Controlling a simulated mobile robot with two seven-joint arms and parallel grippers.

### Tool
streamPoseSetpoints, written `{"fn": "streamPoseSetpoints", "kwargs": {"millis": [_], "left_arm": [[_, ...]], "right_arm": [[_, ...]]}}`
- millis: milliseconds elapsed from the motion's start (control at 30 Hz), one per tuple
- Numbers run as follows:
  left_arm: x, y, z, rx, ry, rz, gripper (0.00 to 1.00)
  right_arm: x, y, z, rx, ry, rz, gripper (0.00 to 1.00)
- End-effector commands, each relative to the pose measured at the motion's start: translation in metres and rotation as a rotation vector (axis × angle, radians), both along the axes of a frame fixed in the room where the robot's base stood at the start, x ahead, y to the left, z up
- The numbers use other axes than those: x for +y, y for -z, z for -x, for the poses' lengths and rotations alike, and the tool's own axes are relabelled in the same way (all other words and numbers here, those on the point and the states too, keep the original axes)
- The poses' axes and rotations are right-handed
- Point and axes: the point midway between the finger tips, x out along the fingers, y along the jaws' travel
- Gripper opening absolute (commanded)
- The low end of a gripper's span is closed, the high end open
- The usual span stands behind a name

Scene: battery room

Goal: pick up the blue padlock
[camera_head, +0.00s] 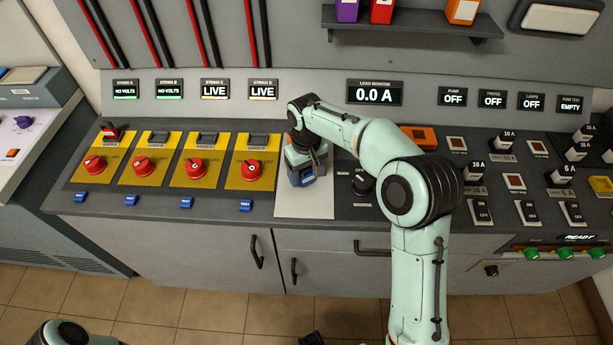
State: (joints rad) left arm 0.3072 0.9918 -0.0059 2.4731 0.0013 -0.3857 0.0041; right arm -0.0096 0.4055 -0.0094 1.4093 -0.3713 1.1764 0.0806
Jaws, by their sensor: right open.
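My right arm reaches over the console from the lower right. Its gripper (303,178) points down over the pale panel (305,207) in the middle of the desk, and its jaws are open. A small blue patch (308,180) shows at the fingertips. It may be the blue padlock, mostly hidden by the gripper; I cannot tell whether the jaws touch it.
Several red rotary knobs (143,165) on yellow plates stand left of the pale panel, with blue TEST buttons (246,205) in front. A black selector (362,183) and several switches (483,211) are to the right. A shelf (410,24) with coloured items is above.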

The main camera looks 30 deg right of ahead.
Motion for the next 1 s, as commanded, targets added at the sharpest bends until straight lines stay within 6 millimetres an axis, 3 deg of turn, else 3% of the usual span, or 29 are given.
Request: {"fn": "streamPoseSetpoints", "kwargs": {"millis": [200, 400, 767, 1000], "left_arm": [[0.000, 0.000, 0.000, 0.000, 0.000, 0.000, 0.43], [0.000, 0.000, 0.000, 0.000, 0.000, 0.000, 0.43], [0.000, -0.001, 0.000, 0.000, 0.000, 0.000, 0.43], [0.000, -0.006, -0.003, -0.003, 0.000, 0.000, 0.43]], "right_arm": [[0.000, 0.001, 0.000, -0.001, 0.001, 0.000, 0.72], [0.000, 0.000, 0.000, -0.001, 0.001, 0.000, 0.13], [0.000, -0.004, -0.001, -0.003, 0.001, 0.000, 0.13], [0.000, -0.035, -0.001, -0.006, 0.002, -0.001, 0.13]]}}
